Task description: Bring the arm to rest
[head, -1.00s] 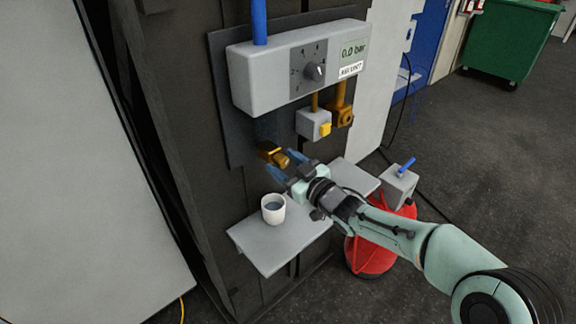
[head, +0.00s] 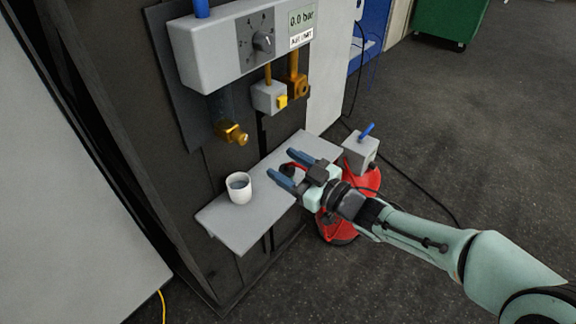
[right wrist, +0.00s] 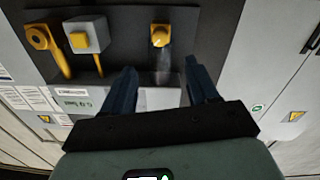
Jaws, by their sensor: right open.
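My right arm reaches in from the lower right of the head view. Its gripper (head: 286,168) is open, with two blue fingers apart and nothing between them. It is over the grey shelf (head: 243,228), to the right of a white cup (head: 239,187). A brass outlet (head: 232,134) sits on the dark panel, up and left of the fingers and apart from them. In the right wrist view the open fingers (right wrist: 161,85) point toward the panel, and the brass outlet (right wrist: 160,36) shows beyond them. My left gripper is not in view.
A grey unit with a dial (head: 262,43) and a 0.0 bar display is above the shelf. A valve box with a yellow knob (head: 269,97) hangs below it. A red cylinder (head: 338,226) and a grey box with a blue lever (head: 361,150) stand right of the shelf. Open floor lies further right.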

